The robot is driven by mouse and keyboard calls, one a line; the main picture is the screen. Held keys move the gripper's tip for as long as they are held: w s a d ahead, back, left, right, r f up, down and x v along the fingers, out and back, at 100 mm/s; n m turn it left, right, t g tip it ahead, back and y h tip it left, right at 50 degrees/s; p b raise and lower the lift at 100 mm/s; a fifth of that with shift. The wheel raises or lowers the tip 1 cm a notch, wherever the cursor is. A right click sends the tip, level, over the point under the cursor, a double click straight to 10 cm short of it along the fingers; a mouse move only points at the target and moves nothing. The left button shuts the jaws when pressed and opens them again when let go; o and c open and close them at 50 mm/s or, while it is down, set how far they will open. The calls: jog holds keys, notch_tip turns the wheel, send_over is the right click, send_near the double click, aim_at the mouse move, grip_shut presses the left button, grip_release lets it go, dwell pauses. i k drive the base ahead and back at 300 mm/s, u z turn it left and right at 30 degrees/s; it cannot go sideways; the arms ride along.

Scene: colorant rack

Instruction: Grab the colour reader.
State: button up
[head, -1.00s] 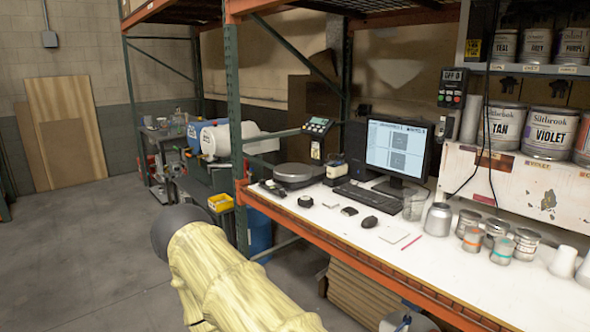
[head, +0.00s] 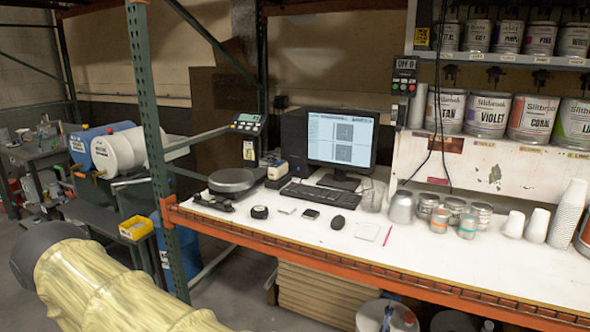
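I cannot tell for certain which object is the colour reader. Several small devices lie on the white bench top: a round black puck (head: 259,212), a small dark flat device (head: 310,214) and a black mouse (head: 337,223). A small black-and-cream device (head: 277,172) stands between the round scale and the keyboard. My arm, in a yellowish sleeve, shows at the lower left, well apart from these devices. My gripper's fingers are not in view.
The bench (head: 440,262) has an orange front beam and a green upright (head: 155,150) at its left. A monitor (head: 342,140), keyboard (head: 319,195), scale (head: 232,181), metal cans and paper cups (head: 568,213) stand on it. Bare bench lies at the front right.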

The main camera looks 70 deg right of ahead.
aim_at(275, 171)
jog(key=z, duration=0.75)
jog(key=i, duration=0.75)
jog(key=z, duration=0.9)
